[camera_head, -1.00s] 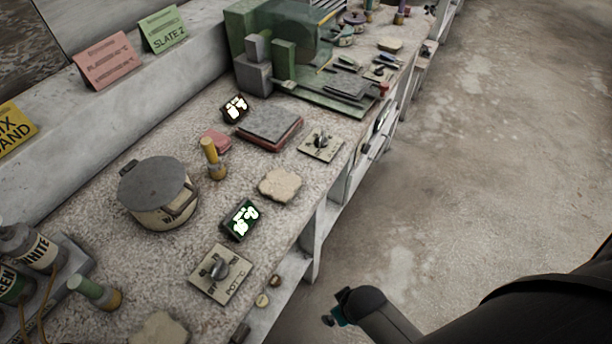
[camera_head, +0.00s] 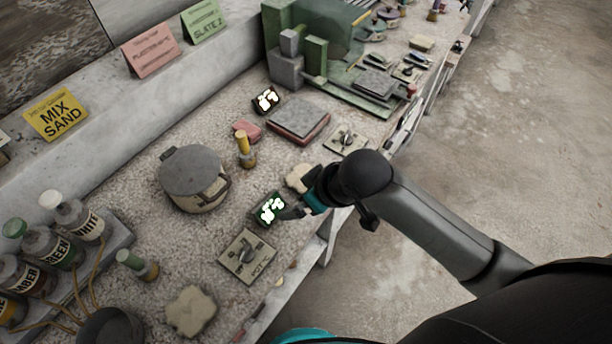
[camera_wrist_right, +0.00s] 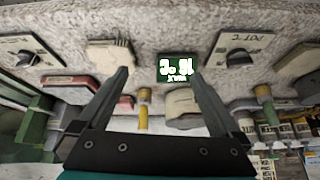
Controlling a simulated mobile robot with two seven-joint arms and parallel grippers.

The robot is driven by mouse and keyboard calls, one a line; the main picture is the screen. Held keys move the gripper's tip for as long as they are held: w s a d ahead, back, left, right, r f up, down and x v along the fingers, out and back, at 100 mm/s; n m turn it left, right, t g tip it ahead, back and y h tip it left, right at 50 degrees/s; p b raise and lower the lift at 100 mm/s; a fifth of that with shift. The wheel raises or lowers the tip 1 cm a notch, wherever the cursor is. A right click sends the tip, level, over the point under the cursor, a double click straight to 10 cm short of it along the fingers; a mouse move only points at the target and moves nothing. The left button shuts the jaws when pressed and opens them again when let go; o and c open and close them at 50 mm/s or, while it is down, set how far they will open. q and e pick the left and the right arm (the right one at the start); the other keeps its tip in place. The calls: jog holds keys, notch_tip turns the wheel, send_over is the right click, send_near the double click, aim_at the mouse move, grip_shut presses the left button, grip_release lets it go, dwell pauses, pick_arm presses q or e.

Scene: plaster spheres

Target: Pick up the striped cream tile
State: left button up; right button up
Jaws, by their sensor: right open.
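I cannot make out stripes on any cream tile. One cream, rough-edged tile (camera_head: 300,176) lies on the speckled worktop near its front edge, partly hidden behind my right gripper (camera_head: 291,207). In the right wrist view a cream piece (camera_wrist_right: 108,55) shows by the left finger. Another cream tile (camera_head: 191,310) lies at the near end of the worktop. My right gripper is open and empty, its fingers reaching over the worktop beside the green-lit display (camera_head: 270,209). In the right wrist view its fingers (camera_wrist_right: 160,76) stand wide apart. My left gripper is not in view.
A lidded pot (camera_head: 194,180), a yellow-handled tool (camera_head: 244,150) and a knob plate (camera_head: 247,256) stand close by. A grey-topped slab (camera_head: 299,118) and a green machine (camera_head: 315,55) are farther back. Labelled bottles (camera_head: 75,218) stand at left.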

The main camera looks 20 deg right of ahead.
jog(key=w+d+r+n+g+p, duration=0.1)
jog(key=w+d+r, duration=0.4)
jog(key=d+r, duration=0.25)
jog(key=shift+h, duration=0.4)
jog(key=b+x, duration=0.1)
jog(key=x, duration=0.8)
jog(key=shift+a+f+b, duration=0.15)
jog(key=shift+b, duration=0.25)
jog(key=shift+s+b+x, duration=0.25)
jog(key=shift+b+x, duration=0.05)
jog(key=shift+x, duration=1)
jog(key=shift+s+b+x, duration=0.2)
jog(key=shift+b+x, duration=0.1)
jog(key=shift+x, duration=1.05)
jog(key=shift+f, duration=0.15)
jog(key=c, duration=1.3)
